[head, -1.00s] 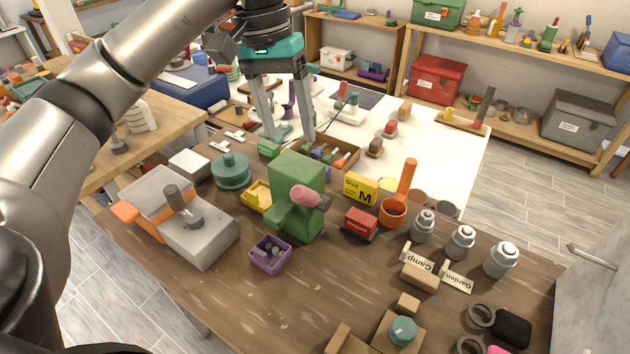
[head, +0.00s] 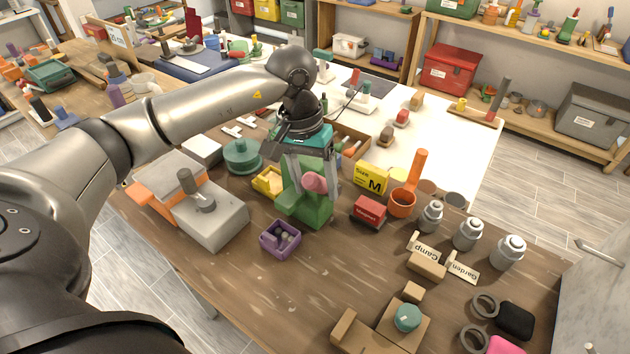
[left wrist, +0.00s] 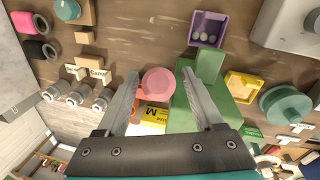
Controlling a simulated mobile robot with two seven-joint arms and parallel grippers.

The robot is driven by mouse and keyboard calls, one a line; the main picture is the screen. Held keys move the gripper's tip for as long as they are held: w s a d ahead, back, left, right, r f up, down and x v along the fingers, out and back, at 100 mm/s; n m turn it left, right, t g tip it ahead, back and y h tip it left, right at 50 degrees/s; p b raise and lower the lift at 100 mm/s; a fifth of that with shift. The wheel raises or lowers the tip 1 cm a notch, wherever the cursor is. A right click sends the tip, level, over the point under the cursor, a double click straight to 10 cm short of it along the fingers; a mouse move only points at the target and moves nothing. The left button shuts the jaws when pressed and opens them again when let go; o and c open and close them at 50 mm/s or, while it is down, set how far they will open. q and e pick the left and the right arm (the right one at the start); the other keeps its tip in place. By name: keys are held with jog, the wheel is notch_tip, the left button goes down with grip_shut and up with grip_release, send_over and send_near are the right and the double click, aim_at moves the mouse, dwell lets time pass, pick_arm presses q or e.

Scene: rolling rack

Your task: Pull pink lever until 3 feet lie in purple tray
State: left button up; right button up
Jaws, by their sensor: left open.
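The green dispenser (head: 313,208) stands on the brown table, with the pink lever (head: 315,183) on its front. My left gripper (head: 314,194) is open over the dispenser, its fingers pointing down on either side of the lever's round pink end. In the left wrist view the pink lever end (left wrist: 158,82) lies between the spread fingertips (left wrist: 161,76), nearer the left finger, and no grip shows. The purple tray (head: 268,249) sits in front of the dispenser's green chute (left wrist: 210,64). Small grey feet (left wrist: 204,38) lie in it; their exact count is hard to tell. My right gripper is out of view.
A yellow tray (head: 262,184) and teal round part (head: 242,157) stand left of the dispenser, near a grey press-like block (head: 212,222). Table in front is fairly clear.

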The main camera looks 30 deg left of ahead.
pick_arm(q)
grip_shut()
dwell(0.6)
dwell(0.9)
